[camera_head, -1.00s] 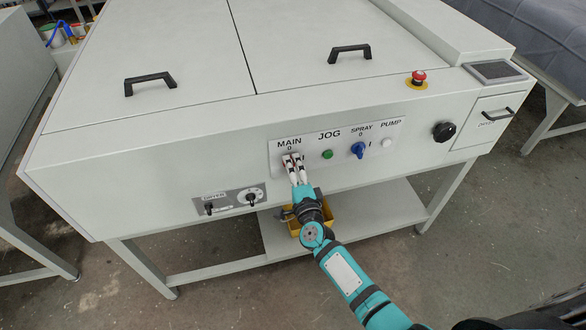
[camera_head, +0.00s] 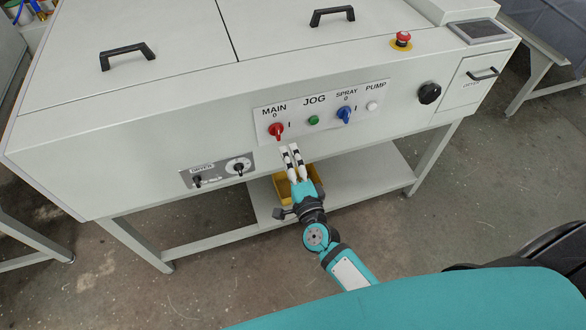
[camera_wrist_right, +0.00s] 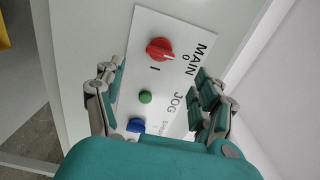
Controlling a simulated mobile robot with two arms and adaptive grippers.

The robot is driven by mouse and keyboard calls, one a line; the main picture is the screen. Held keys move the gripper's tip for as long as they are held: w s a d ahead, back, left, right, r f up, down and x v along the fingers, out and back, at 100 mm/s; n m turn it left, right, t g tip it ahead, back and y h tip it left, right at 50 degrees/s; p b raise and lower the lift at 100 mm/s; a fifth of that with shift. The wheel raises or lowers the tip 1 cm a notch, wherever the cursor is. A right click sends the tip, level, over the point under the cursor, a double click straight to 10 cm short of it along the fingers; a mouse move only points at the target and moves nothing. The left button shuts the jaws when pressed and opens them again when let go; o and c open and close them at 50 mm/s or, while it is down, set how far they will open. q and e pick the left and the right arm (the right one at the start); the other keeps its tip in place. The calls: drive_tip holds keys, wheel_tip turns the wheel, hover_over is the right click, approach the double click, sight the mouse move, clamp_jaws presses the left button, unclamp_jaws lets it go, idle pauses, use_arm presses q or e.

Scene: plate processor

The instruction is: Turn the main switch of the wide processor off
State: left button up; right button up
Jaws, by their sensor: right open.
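The wide processor (camera_head: 120,130) is a pale grey machine with a white control panel. Its red main switch (camera_head: 275,130) sits under the label MAIN, with 0 above it and I to its right. The switch also shows in the right wrist view (camera_wrist_right: 160,49), where its grip appears to point toward the 0. My right gripper (camera_head: 289,148) is open and empty, just below and in front of the switch, apart from it. In the right wrist view its fingers (camera_wrist_right: 155,88) stand wide apart with the panel beyond. My left gripper is not in view.
Beside the main switch are a green jog button (camera_head: 313,120), a blue spray switch (camera_head: 344,114) and a white pump button (camera_head: 372,106). A dryer panel (camera_head: 217,171) is at lower left. An emergency stop (camera_head: 402,39) is on top. A yellow bin (camera_head: 283,188) stands on the shelf.

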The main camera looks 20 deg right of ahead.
drive_tip(key=shift+s, duration=1.35)
drive_tip(key=s+f+n+g+y, duration=0.1)
drive_tip(key=s+f+n+g, duration=0.4)
drive_tip(key=f, duration=0.9)
drive_tip(key=s+f+n+g+y, duration=0.1)
drive_tip(key=s+f+n+g, duration=0.2)
drive_tip(key=s+f+n, duration=0.7)
drive_tip(key=s+d+f+n+g+h, duration=0.1)
drive_tip(key=s+d+f+g, duration=0.3)
drive_tip(key=s+f, duration=0.6)
drive_tip(key=s+d+f+n+g+h, duration=0.1)
drive_tip(key=s+d+f+n+g, duration=0.3)
drive_tip(key=s+f, duration=0.5)
drive_tip(key=s+g, duration=0.1)
drive_tip(key=s, duration=0.6)
drive_tip(key=shift+s+f, duration=0.3)
drive_tip(key=shift+f, duration=0.05)
